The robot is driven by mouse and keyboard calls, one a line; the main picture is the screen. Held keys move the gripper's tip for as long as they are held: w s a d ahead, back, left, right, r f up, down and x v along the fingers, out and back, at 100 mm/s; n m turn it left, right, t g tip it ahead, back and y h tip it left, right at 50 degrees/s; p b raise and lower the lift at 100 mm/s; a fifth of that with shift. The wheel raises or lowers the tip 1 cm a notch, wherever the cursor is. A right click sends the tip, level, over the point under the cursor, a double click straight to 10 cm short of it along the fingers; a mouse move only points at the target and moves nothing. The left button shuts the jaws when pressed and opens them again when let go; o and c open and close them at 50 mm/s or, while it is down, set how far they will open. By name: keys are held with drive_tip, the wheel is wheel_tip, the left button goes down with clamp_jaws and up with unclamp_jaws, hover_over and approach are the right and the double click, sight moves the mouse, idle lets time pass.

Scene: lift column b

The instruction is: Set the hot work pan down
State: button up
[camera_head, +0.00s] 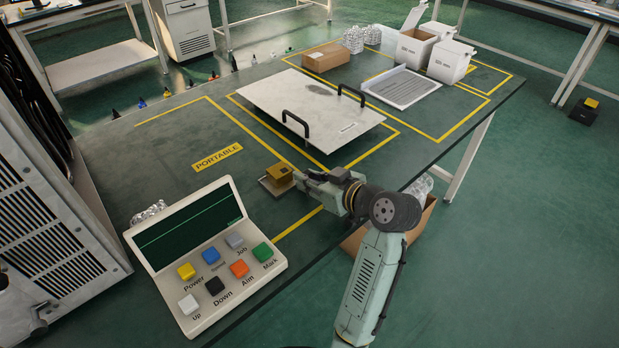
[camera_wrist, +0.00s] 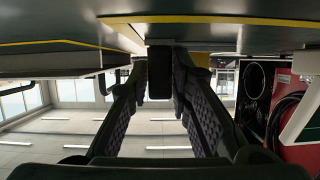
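A small shallow metal pan (camera_head: 267,186) with a brass-coloured block (camera_head: 279,173) on it is on or just above the green table, right of the PORTABLE label; I cannot tell whether it touches. I take it for the hot work pan. My gripper (camera_head: 302,179) reaches in low from the right, right beside it. In the wrist view, which looks upside down along the table, the fingers (camera_wrist: 160,62) close on both sides of a dark block (camera_wrist: 160,75), apparently the pan's handle. The pan's far side is hidden there.
A control console (camera_head: 205,245) with coloured buttons stands at the near left. A large white plate (camera_head: 300,108) with two black handles lies behind the pan. White boxes (camera_head: 415,47), a brown carton (camera_head: 325,57) and a grey tray (camera_head: 401,87) fill the far end. Bare table surrounds the PORTABLE label (camera_head: 217,157).

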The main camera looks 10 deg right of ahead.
drive_tip(key=o, duration=0.4)
drive_tip(key=shift+c, duration=0.2)
drive_tip(key=shift+r, duration=0.25)
drive_tip(key=b+v, duration=0.1)
drive_tip(key=v, duration=1.1)
drive_tip(key=shift+f+b, duration=0.15)
drive_tip(key=shift+b, duration=0.15)
